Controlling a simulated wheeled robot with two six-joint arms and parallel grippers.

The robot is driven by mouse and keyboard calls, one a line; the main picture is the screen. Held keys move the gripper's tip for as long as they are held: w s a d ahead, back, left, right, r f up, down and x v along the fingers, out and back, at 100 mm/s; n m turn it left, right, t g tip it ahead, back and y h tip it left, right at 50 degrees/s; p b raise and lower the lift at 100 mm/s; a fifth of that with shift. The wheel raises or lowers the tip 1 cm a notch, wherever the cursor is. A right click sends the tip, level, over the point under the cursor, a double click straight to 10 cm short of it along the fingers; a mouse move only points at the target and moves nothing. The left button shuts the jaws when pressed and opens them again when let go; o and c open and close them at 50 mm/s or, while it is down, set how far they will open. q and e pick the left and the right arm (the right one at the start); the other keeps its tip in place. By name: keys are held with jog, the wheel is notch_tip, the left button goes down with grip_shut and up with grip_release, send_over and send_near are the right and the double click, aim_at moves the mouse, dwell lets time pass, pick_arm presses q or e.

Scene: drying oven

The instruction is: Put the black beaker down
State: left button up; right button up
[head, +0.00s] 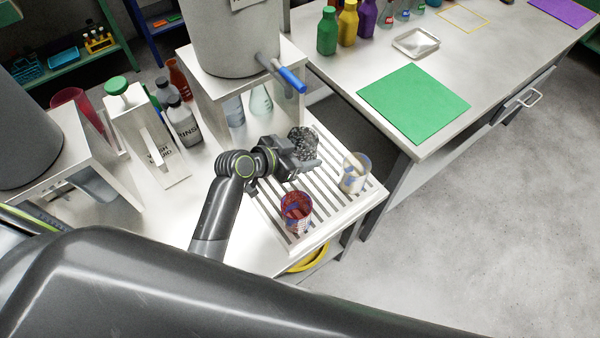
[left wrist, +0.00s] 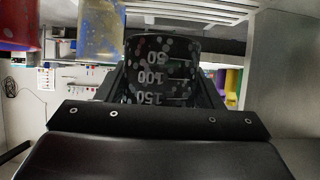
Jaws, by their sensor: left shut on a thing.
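The black beaker (head: 303,139), dark with pale speckles, is between the fingers of my left gripper (head: 306,160), which is shut on it. In the left wrist view the black beaker (left wrist: 160,72) fills the space between the fingers, its 50, 100 and 150 marks upside down. In the head view it is at the back part of the slatted white rack (head: 326,228). The gripper hides its lower part, so I cannot tell whether it touches the slats. My right gripper is not in view.
A white stand with a grey tank (head: 237,35) and blue-handled tap is behind. Bottles (head: 182,122) stand left. Bare slats lie between the beakers.

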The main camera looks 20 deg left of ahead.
aim_at(303, 177)
pick_arm(q)
notch_tip(303, 177, down, 7)
jog(key=shift+f, duration=0.15)
dwell(0.4)
jog(key=shift+f, duration=0.1)
jog(key=o, duration=0.8)
jog(key=shift+b, duration=0.3)
jog(key=shift+o, duration=0.2)
jog(key=v, duration=1.1)
jog(key=shift+s, duration=0.1)
jog(key=shift+s+a+r, duration=0.2)
jog(key=shift+s+r, duration=0.05)
jog(key=shift+r, duration=0.15)
